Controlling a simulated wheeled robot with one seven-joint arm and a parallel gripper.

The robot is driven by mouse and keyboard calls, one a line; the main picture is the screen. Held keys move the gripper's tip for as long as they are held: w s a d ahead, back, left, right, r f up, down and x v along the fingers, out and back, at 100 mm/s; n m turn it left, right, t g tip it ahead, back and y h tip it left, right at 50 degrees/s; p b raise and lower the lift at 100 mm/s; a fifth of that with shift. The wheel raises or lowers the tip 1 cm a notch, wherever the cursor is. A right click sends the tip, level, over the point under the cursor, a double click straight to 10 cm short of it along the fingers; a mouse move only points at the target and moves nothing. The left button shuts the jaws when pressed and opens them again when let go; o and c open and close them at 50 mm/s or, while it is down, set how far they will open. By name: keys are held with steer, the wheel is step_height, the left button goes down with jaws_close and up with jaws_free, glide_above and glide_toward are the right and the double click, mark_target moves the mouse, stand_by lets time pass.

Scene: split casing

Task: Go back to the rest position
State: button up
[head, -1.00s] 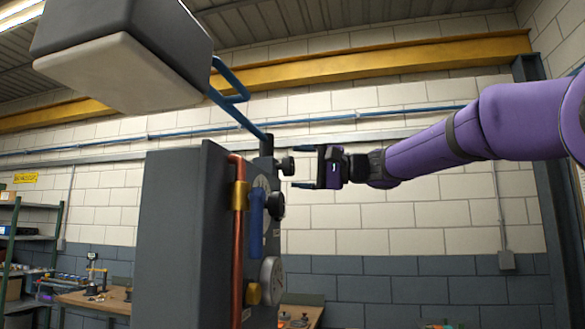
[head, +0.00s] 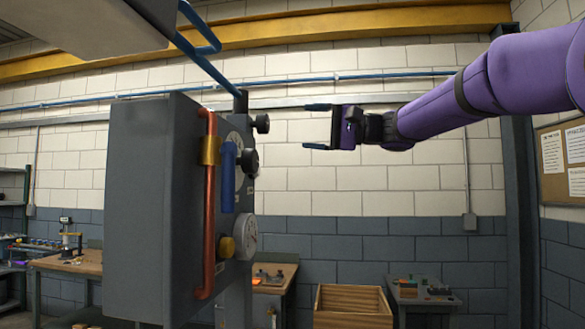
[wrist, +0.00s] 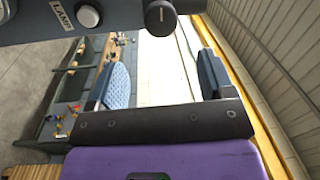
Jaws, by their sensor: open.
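My gripper (head: 318,126) is open and empty in the head view, held out level to the right of the grey casing (head: 150,200). A clear gap lies between its fingertips and the casing's knobs. In the wrist view my gripper (wrist: 160,82) shows two spread fingers with nothing between them. Part of the casing's panel, with a black knob (wrist: 160,17) and a label, crosses the top of the wrist view.
The casing carries a copper pipe (head: 208,200), a blue handle (head: 228,175) and dials. A blue bar (head: 205,60) slopes above it. A wooden crate (head: 352,318) and a bench (head: 425,292) stand low at the right. The wall behind my gripper is clear.

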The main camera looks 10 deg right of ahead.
steer(key=shift+f, duration=0.1)
steer(key=s+f+g+h, duration=0.2)
steer(key=s+f+h, duration=0.6)
steer(key=s+f, duration=0.75)
steer(key=s+d+f+n+h, duration=0.1)
steer(key=s+d+f+h, duration=0.3)
steer(key=s+f, duration=0.3)
steer(key=s+d+f+n+h, duration=0.1)
steer(key=s+d+f+h, duration=0.4)
steer(key=f, duration=0.7)
steer(key=s+d, duration=0.2)
steer(key=s, duration=0.1)
steer(key=shift+s+d+f+n+h, duration=0.15)
steer(key=shift+d+f+n+h, duration=0.15)
steer(key=shift+n, duration=0.1)
